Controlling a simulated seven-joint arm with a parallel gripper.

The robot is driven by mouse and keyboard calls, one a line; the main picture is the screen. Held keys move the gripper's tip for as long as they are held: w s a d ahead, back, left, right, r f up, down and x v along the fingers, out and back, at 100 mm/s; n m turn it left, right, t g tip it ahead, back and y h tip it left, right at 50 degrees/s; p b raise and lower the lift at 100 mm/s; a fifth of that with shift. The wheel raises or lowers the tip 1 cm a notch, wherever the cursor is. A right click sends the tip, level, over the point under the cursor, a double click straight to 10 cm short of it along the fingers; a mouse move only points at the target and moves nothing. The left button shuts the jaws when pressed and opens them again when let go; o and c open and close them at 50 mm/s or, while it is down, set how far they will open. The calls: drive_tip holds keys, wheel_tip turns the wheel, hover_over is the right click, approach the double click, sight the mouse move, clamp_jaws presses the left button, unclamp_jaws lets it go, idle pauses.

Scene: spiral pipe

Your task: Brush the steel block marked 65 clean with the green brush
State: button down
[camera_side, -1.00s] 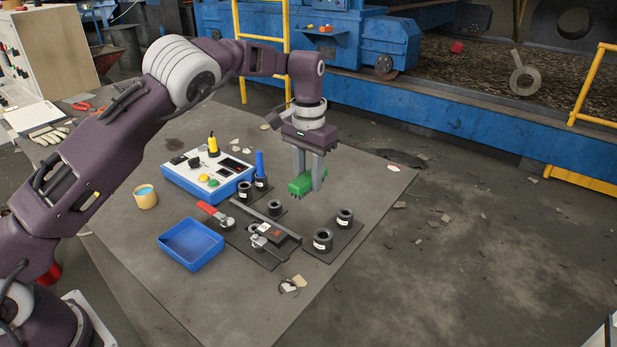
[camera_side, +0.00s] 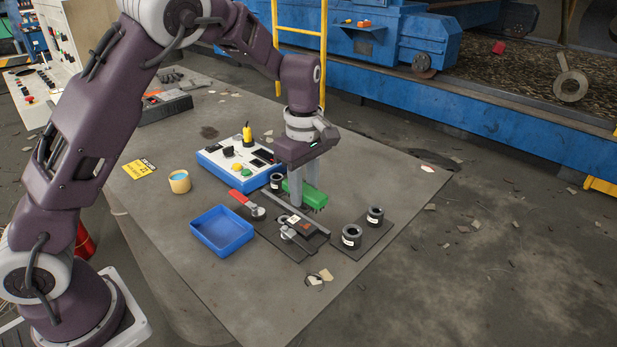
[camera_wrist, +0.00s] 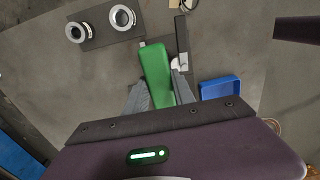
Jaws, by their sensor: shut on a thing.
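My gripper (camera_side: 304,188) is shut on the green brush (camera_side: 313,197), bristles down. In the wrist view the brush (camera_wrist: 156,68) lies between the two fingers (camera_wrist: 160,95). The brush is above the back part of a dark fixture with a rail and clamp (camera_side: 290,233). A small block with a white label (camera_side: 294,219) sits in the fixture, in front of the brush in the side view. The number on it is too small to read. I cannot tell whether the bristles touch anything.
A blue tray (camera_side: 222,246) stands left of the fixture. Dark rings (camera_side: 351,236) stand on a plate to the right. A red-handled clamp (camera_side: 246,203) stands close by. The front right table is mostly clear.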

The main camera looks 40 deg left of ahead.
sight(295, 220)
drive_tip(key=shift+f, duration=0.7)
drive_tip(key=a+r, duration=0.2)
drive_tip(key=a, duration=0.1)
drive_tip(key=shift+f, duration=3.45)
drive_tip(key=shift+d+f, duration=0.5)
drive_tip(key=shift+f, duration=0.15)
drive_tip(key=shift+d, duration=2.65)
drive_tip(key=shift+a, duration=3.2)
drive_tip(key=shift+r, duration=4.15)
